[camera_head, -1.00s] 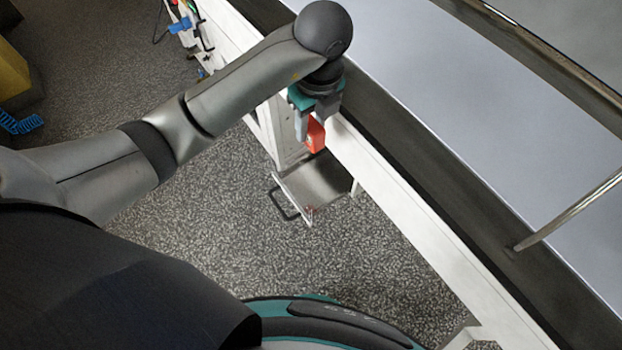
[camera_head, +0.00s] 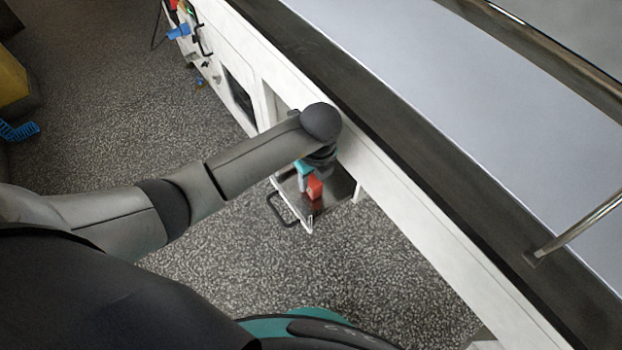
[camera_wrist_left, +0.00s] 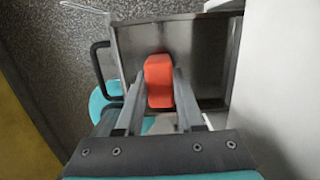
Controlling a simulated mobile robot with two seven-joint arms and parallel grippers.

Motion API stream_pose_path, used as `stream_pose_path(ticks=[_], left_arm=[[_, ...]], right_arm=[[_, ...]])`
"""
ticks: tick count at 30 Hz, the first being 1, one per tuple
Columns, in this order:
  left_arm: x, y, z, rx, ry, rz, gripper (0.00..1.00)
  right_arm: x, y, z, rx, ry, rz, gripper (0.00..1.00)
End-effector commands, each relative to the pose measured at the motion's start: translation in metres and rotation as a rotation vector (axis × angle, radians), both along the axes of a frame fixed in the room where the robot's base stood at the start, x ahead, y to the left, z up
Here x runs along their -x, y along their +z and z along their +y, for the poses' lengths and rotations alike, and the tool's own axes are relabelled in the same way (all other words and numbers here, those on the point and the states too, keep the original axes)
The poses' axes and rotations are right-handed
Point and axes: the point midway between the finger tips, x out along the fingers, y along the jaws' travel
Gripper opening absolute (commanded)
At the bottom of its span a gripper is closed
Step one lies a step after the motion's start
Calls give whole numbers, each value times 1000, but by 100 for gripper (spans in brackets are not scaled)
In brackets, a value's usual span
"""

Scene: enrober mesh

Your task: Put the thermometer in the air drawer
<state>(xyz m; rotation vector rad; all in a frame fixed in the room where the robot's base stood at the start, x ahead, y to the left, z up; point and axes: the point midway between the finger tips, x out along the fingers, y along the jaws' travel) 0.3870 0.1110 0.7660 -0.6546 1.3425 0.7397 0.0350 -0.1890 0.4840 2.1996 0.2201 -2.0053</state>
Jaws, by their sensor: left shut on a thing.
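The thermometer (camera_wrist_left: 158,80) is a red-orange block. My left gripper (camera_wrist_left: 158,84) is shut on it, one finger on each side. In the head view the thermometer (camera_head: 314,187) shows below my left gripper (camera_head: 308,182), over the open air drawer (camera_head: 335,186). The drawer is a grey metal tray with a black handle, pulled out from the white frame. In the left wrist view the drawer (camera_wrist_left: 205,50) lies under the thermometer. I cannot tell whether the thermometer touches its floor. My right gripper is not in view.
The white machine frame (camera_head: 420,220) and its dark belt edge run diagonally beside the drawer. A metal rod (camera_head: 575,232) stands over the belt at the right. Open speckled floor (camera_head: 370,260) lies in front of the drawer. Coloured items hang at the frame's far end.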

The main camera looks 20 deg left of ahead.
Motion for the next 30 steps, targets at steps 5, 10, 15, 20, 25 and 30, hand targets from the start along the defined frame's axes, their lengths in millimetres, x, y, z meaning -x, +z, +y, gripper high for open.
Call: stream_pose_path(ticks=[5, 10, 15, 20, 25, 30], left_arm=[[0, -2, 0, 0, 0, -1, 0], [0, -3, 0, 0, 0, -1, 0], [0, -5, 0, -1, 0, -1, 47], [0, -5, 0, -1, 0, -1, 65], [0, -5, 0, -1, 0, -1, 67], [0, -1, 0, 0, 0, -1, 67]], right_arm=[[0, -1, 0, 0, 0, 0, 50], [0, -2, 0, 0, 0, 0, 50], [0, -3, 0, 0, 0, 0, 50], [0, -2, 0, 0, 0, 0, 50], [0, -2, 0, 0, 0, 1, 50], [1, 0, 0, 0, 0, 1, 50]])
